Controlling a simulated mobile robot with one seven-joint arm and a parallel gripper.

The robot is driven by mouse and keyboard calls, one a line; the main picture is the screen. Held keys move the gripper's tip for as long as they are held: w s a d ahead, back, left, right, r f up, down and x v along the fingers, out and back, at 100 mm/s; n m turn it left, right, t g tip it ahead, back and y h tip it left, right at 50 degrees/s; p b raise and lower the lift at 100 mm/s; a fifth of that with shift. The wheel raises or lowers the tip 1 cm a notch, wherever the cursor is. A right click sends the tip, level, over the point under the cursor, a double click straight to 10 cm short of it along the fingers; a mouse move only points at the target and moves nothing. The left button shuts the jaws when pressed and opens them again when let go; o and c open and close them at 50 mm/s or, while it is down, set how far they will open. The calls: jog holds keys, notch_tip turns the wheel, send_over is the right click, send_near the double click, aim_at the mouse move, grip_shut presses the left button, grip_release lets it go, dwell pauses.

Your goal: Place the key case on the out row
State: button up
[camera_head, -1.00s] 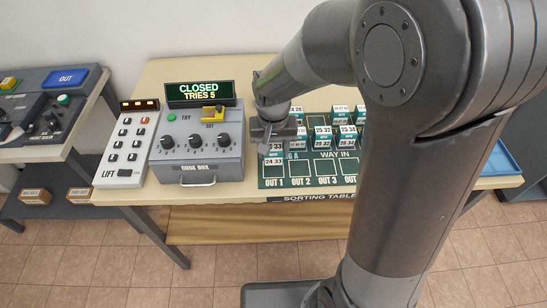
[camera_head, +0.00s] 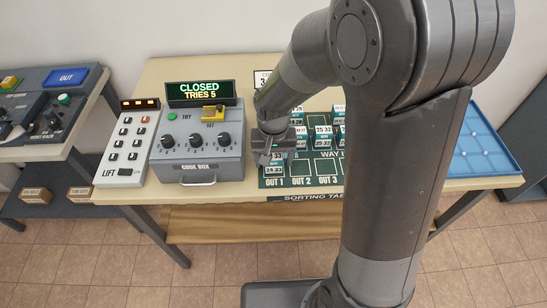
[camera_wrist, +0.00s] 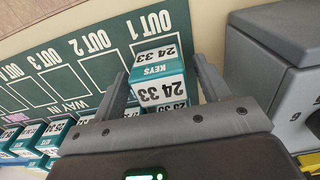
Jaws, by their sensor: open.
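A teal and white key case (camera_wrist: 157,72), marked KEYS and 24 33, stands upright at the OUT 1 space of the green sorting board. In the head view the same key case (camera_head: 275,170) shows just above the OUT 1 lettering. My gripper (camera_wrist: 163,80) is open, with one finger on each side of this case; I cannot tell whether either finger touches it. In the head view my gripper (camera_head: 274,155) is over the case and hides part of it. The out row (camera_wrist: 103,68) has bare OUT 2 and OUT 3 spaces beside it.
Another case (camera_wrist: 165,107) stands right behind the held-between one. Several more key cases (camera_head: 323,132) stand on the board's back rows. The grey code box (camera_head: 197,155) is close on the left, its display (camera_head: 200,93) reading CLOSED. A blue tray (camera_head: 485,145) lies at right.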

aim_at(274, 156)
jog(key=shift+r, duration=0.15)
notch_tip(274, 156, up, 12)
dwell(0.5)
jog(key=s+d+r+t, duration=0.5)
jog(key=s+d+r, duration=0.4)
jog(key=s+d, duration=0.3)
jog(key=shift+s+d+r+t, duration=0.3)
jog(key=shift+s+d+r, duration=0.1)
jog(key=shift+s, duration=0.85)
